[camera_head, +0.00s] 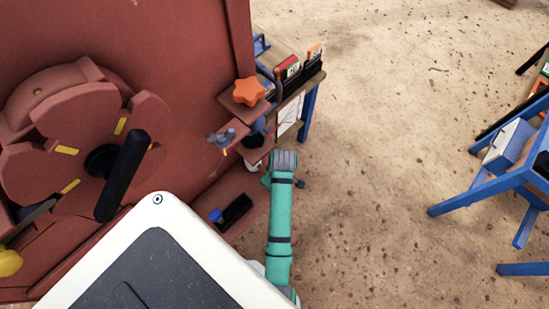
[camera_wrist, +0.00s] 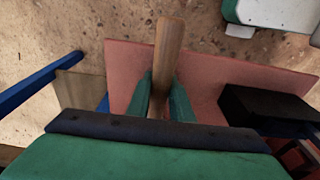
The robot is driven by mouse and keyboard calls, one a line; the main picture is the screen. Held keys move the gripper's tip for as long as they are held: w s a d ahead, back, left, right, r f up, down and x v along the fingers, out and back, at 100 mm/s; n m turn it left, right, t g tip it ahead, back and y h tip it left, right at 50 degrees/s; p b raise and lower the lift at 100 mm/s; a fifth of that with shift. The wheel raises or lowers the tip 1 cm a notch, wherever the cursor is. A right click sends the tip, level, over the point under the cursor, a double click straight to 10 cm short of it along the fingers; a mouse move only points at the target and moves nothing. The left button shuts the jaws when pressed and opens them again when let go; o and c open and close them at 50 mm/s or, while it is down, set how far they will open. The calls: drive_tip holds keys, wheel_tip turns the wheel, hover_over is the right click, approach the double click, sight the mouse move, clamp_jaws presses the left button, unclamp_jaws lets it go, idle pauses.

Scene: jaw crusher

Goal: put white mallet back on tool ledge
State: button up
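A wooden handle (camera_wrist: 167,50), which I take for the mallet's, stands between the two teal fingers of my gripper (camera_wrist: 163,100) in the wrist view. The fingers press on it from both sides. The mallet's head is hidden in the wrist view. The flat red tool ledge (camera_wrist: 215,85) lies behind and below the handle; I cannot tell whether the mallet touches it. In the head view the ledge (camera_head: 244,186) runs along the foot of the red machine. A small pale patch (camera_head: 254,155) beside my wrist may be part of the mallet; my arm hides most of the gripper.
A black block (camera_wrist: 262,105) lies on the ledge and shows in the head view (camera_head: 236,209). The red crusher (camera_head: 190,60) carries a black-handled wheel (camera_head: 122,172) and an orange star knob (camera_head: 249,91). A blue-framed table (camera_head: 310,100) stands behind; a blue stand (camera_head: 500,180) is right. Open floor lies between.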

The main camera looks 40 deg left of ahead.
drive_tip(key=o, duration=0.4)
drive_tip(key=shift+s, duration=0.1)
drive_tip(key=shift+c, duration=0.2)
drive_tip(key=shift+r, duration=0.15)
drive_tip(key=r, duration=0.5)
drive_tip(key=d+r, duration=0.1)
drive_tip(key=r, duration=0.1)
drive_tip(key=shift+r, duration=0.2)
